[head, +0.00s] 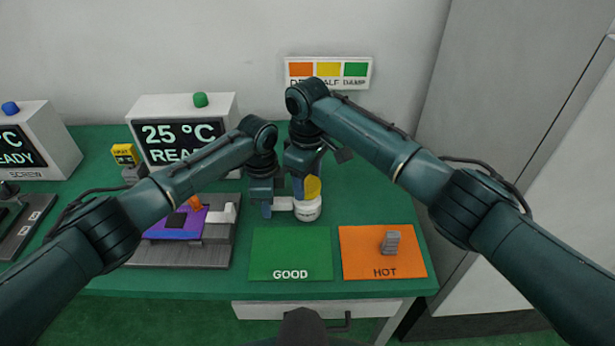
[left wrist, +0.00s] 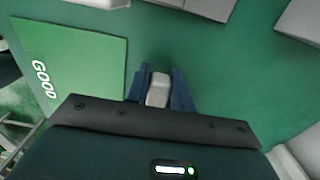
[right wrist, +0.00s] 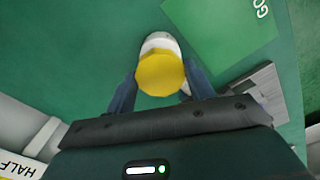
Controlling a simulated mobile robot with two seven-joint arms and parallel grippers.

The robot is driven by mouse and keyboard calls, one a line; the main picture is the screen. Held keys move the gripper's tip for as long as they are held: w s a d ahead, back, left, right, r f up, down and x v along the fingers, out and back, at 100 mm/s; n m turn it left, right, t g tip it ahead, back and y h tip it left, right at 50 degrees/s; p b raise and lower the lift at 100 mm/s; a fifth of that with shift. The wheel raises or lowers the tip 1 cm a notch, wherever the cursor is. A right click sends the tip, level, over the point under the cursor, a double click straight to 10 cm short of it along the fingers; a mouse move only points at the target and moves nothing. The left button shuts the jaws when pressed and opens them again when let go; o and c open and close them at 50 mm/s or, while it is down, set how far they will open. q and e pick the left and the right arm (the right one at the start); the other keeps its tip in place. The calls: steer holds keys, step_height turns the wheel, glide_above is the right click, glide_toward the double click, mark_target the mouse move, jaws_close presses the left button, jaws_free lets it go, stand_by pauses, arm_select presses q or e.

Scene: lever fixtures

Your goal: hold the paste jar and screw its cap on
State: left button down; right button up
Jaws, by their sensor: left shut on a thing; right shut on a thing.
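The paste jar (head: 307,210) is white and stands on the green table behind the GOOD mat. A pale tab (head: 284,203) reaches from its left side to my left gripper (head: 273,208). My left gripper is shut on this pale part, which shows between its fingers in the left wrist view (left wrist: 158,90). The yellow cap (head: 312,187) is right above the jar, held in my right gripper (head: 304,186). In the right wrist view the cap (right wrist: 160,75) covers part of the jar (right wrist: 160,42). I cannot tell whether the cap is seated.
A green GOOD mat (head: 290,255) and an orange HOT mat (head: 370,265) lie in front; a grey block (head: 391,242) stands on the HOT mat. A grey fixture with a purple plate (head: 175,228) is at left. A 25 °C display box (head: 181,107) stands behind it.

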mark_target(307, 184)
steer(key=shift+f, duration=1)
steer(key=o, duration=1)
steer(key=shift+o, duration=0.2)
step_height(307, 184, up, 12)
